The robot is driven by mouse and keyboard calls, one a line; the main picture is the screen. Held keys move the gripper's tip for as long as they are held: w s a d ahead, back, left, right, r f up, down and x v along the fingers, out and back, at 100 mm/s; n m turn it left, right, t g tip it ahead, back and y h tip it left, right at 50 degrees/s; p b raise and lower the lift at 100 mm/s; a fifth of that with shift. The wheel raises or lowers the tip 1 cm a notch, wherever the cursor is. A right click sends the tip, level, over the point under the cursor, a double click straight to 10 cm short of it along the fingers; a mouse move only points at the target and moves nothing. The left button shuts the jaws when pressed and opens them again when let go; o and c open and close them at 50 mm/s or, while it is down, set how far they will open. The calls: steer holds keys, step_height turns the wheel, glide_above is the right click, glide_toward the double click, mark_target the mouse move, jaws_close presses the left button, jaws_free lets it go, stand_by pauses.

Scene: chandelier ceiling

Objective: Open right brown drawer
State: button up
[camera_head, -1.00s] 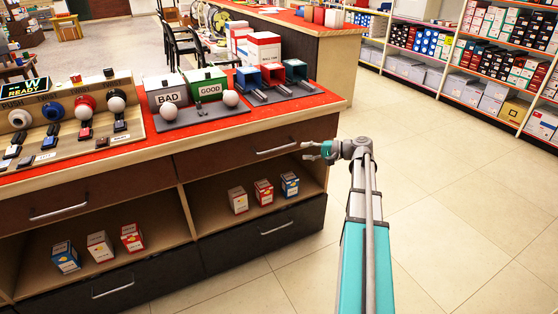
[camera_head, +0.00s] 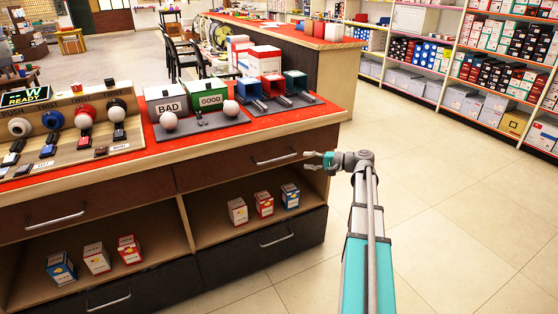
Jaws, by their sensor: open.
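The right brown drawer (camera_head: 220,169) is in the upper row of the counter, under the red top. Its front looks flush with the counter, so it appears closed. Its silver bar handle (camera_head: 275,160) is on the right part of the front. My gripper (camera_head: 308,160) is open and empty, just right of the handle, with its fingers pointing left toward it. A small gap seems to show between fingertips and handle, but the depth is hard to tell.
Below the drawer is an open shelf with small boxes (camera_head: 264,204), and under it a black drawer (camera_head: 262,243). The left brown drawer (camera_head: 90,204) looks closed. Bins and BAD and GOOD boxes (camera_head: 211,101) stand on the countertop. The tiled floor (camera_head: 440,220) at right is clear.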

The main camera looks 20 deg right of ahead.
mark_target(279, 159)
steer(key=b+x, duration=0.1)
steer(key=x, duration=1.1)
steer(key=shift+f+b, duration=0.1)
steer(key=shift+b, duration=0.25)
jaws_close()
